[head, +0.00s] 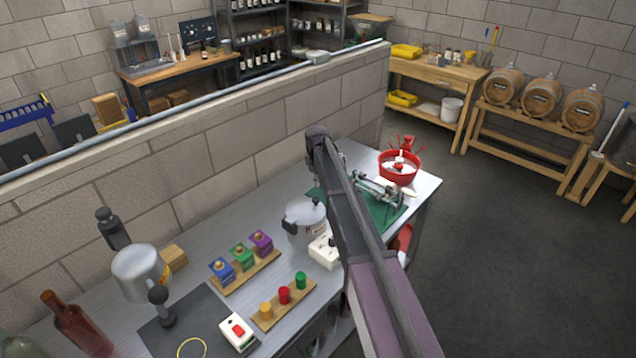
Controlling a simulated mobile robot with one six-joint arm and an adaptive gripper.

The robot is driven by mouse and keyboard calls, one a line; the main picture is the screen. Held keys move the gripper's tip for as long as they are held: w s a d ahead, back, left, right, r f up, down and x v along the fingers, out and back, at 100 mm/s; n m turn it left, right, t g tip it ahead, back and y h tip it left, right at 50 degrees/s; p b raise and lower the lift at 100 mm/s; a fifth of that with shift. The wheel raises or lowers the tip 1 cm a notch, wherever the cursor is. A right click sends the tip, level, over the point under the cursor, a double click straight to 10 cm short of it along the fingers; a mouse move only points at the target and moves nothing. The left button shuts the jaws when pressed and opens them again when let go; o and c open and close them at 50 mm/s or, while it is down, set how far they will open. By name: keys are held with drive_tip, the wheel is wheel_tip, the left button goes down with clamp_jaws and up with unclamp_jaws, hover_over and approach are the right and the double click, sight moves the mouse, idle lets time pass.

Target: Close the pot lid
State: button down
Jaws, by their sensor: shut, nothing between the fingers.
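A silver pot (306,233) with dark lettering stands on the grey metal bench, near the block wall and left of my arm. Its pale metal top, with a small dark knob, shows on it; I cannot tell how far the lid is open. A larger silver rounded vessel (138,272) is at the left of the bench, with a black ball-ended piece by its right side. My arm reaches up from the bottom and bends just right of the pot. My gripper cannot be made out; the arm's own links seem to hide it.
Blue, green and purple blocks (243,257) sit on a wooden strip; yellow, red and green pegs (284,295) sit on another. A red-button box (238,331) is in front. A red bowl (398,168) and green mat (385,212) lie right. Bottles (76,325) stand front left.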

wheel_tip(320, 180, up, 8)
drive_tip(key=p, duration=0.7)
drive_tip(key=shift+d, duration=0.25)
drive_tip(key=shift+r+p, duration=0.1)
drive_tip(key=shift+p, duration=0.2)
drive_tip(key=s+d+f+m+b, duration=0.2)
drive_tip(key=s+f+b, duration=0.3)
drive_tip(key=s, duration=0.7)
drive_tip(key=s+d+f+m+b, duration=0.3)
drive_tip(key=s+f+b, duration=0.2)
drive_tip(key=s, duration=0.6)
drive_tip(key=s+d+f+m+b, duration=0.3)
drive_tip(key=s+f+b, duration=0.2)
drive_tip(key=s, duration=0.7)
drive_tip(key=shift+s+m+g, duration=0.3)
drive_tip(key=shift+d, duration=0.1)
